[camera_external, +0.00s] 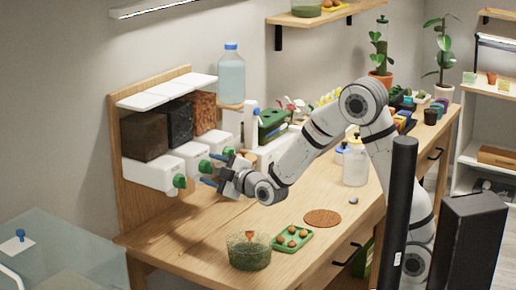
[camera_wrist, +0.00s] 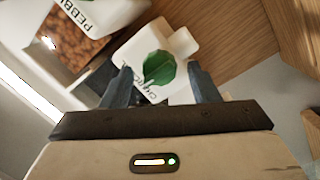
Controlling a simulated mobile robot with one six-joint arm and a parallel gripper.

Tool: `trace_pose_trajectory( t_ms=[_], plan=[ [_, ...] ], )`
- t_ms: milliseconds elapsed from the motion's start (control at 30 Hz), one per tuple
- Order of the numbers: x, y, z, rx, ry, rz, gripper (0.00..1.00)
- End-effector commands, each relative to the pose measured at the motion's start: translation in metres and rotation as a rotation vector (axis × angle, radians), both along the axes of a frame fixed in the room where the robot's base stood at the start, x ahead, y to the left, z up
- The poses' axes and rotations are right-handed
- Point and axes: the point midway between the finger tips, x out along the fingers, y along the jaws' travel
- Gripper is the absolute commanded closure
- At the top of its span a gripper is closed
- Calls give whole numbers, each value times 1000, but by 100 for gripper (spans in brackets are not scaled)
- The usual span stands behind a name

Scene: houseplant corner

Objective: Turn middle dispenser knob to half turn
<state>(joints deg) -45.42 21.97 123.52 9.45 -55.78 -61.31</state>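Three dispensers with clear bins and white bases hang on a wooden board. The middle dispenser (camera_external: 189,154) holds dark material, and its green knob (camera_external: 204,166) faces out. My gripper (camera_external: 208,169) is in front of this knob with its blue-grey fingers apart. In the wrist view the green knob (camera_wrist: 158,69) shows between the two fingertips (camera_wrist: 159,78), with a gap on both sides. How deep the knob lies between the fingers is hard to tell. The left dispenser's green knob (camera_external: 180,181) and the right one's (camera_external: 229,152) are close by.
A glass bowl (camera_external: 249,252), a green tray of small pots (camera_external: 292,240) and a brown round mat (camera_external: 323,218) are on the bench front. A water bottle (camera_external: 231,78) stands right of the bins. The bench (camera_external: 185,232) below the dispensers is clear.

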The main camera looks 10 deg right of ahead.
Motion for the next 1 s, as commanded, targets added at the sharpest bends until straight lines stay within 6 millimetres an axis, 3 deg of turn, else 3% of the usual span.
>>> trace_pose_trajectory(
  t_ms=[500, 1000],
  plan=[
    [0, 0, 0, -1, 1, 1, 88],
    [0, 0, -4, 105, 100, -2, 88]
  ],
)
